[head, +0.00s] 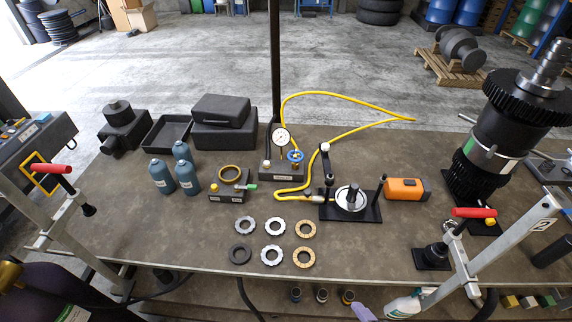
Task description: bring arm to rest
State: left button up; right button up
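Neither of my grippers shows in the head view, and I cannot make out either arm. The workbench (360,250) spreads across the picture. A round part sits in a small black fixture (366,207) near the middle, with a lever post beside it.
A tall black gear assembly (495,145) stands at right. Red-handled bar clamps rise at left (52,168) and right (475,212). A dark post (275,60) rises behind the gauge (281,137). A yellow hose (345,96), teal bottles (161,177) and black cases (224,136) occupy the bench.

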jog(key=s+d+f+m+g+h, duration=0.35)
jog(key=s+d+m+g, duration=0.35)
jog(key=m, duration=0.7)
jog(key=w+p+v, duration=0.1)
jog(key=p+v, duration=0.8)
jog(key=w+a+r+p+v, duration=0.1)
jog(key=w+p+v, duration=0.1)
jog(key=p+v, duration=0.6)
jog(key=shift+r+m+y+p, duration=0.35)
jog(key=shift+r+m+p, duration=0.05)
jog(key=shift+p, duration=0.65)
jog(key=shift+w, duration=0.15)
